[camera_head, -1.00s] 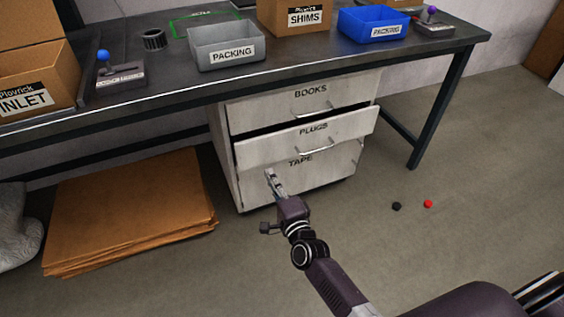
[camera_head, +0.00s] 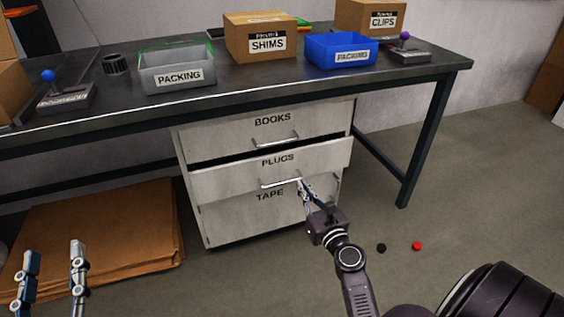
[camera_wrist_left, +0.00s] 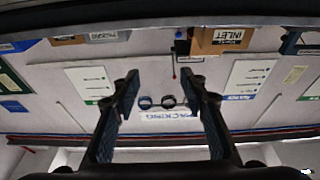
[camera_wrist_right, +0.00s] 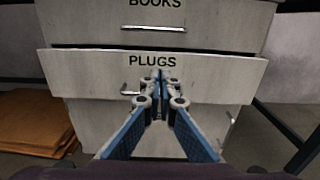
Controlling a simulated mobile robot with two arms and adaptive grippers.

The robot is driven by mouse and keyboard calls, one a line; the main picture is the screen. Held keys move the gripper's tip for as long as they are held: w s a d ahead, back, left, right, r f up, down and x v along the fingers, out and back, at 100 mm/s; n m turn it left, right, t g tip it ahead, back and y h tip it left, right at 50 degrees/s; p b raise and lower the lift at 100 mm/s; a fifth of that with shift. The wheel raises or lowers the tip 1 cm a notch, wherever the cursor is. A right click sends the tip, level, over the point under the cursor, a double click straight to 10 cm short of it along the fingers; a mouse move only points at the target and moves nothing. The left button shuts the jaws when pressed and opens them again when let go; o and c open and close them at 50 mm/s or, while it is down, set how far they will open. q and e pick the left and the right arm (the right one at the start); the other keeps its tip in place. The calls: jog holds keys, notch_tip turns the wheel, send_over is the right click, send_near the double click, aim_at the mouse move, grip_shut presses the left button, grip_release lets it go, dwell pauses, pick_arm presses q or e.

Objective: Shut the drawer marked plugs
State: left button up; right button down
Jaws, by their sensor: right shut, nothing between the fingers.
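The drawer marked plugs (camera_head: 230,180) is the middle drawer of a white cabinet under the bench. It stands partly out, with a dark gap above its front. Its bar handle (camera_head: 281,184) is on the front. My right gripper (camera_head: 302,184) is shut and empty, with its tips at the drawer front by the right end of the handle. In the right wrist view the plugs drawer (camera_wrist_right: 220,80) spans the picture and the closed fingertips (camera_wrist_right: 158,75) cover part of the handle; contact cannot be told. My left gripper (camera_head: 52,250) is open and empty at the lower left, away from the cabinet.
The books drawer (camera_head: 235,135) above looks shut; the tape drawer (camera_head: 230,220) is below. Flat cardboard (camera_head: 100,230) lies left of the cabinet. A table leg (camera_head: 422,150) stands to the right. A black cap (camera_head: 381,248) and a red cap (camera_head: 417,246) lie on the floor.

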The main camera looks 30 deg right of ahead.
send_near(283, 154)
jog(key=b+x, duration=0.2)
jog(key=x, duration=0.4)
jog(key=shift+w+f, duration=0.2)
jog(key=shift+w, duration=0.05)
pick_arm(q)
jog(key=s+r+t+h, duration=0.2)
jog(key=s+r+t, duration=0.4)
jog(key=r, duration=0.4)
jog(key=shift+s+a+r+h, duration=0.15)
jog(key=shift+s+a+h, duration=0.2)
jog(key=shift+s, duration=0.1)
pick_arm(e)
jog(key=shift+w+r, duration=0.1)
jog(key=shift+w, duration=0.2)
